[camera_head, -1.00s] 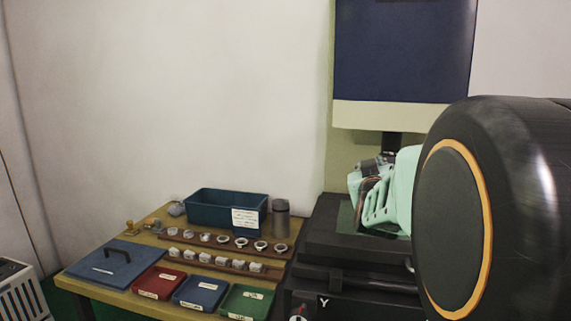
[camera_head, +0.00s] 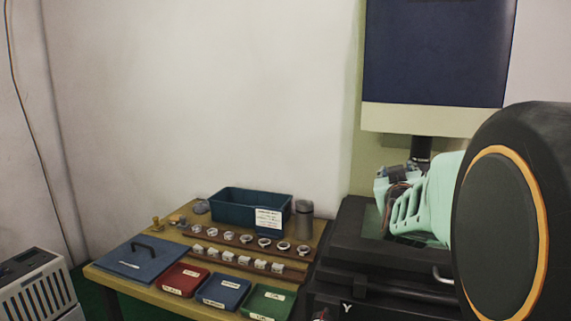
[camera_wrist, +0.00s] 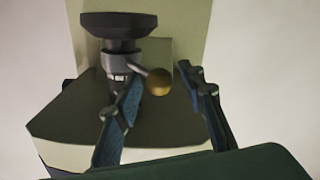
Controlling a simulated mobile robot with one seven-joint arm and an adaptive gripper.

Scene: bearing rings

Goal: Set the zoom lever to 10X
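The zoom lever (camera_wrist: 143,71) is a short rod with a brass ball knob (camera_wrist: 158,83) in the wrist view. It sticks out from a grey collar (camera_wrist: 122,62) under the dark round lens part (camera_wrist: 118,27). My gripper (camera_wrist: 160,98) is open, one finger left of the knob and one right, with gaps on both sides. No contact with the knob is visible. A small pale marking (camera_wrist: 119,78) on the collar is too small to read. In the head view my gripper (camera_head: 393,190) is under the machine's dark column (camera_head: 420,150); the lever is not discernible there.
The machine's blue housing (camera_head: 435,55) hangs above its black stage (camera_head: 375,245). To the left, a table (camera_head: 150,293) carries a blue bin (camera_head: 232,208), a grey cylinder (camera_head: 304,222), racks of rings, a blue lid (camera_head: 138,262) and red, blue and green trays. A white slatted case (camera_head: 35,290) stands far left.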

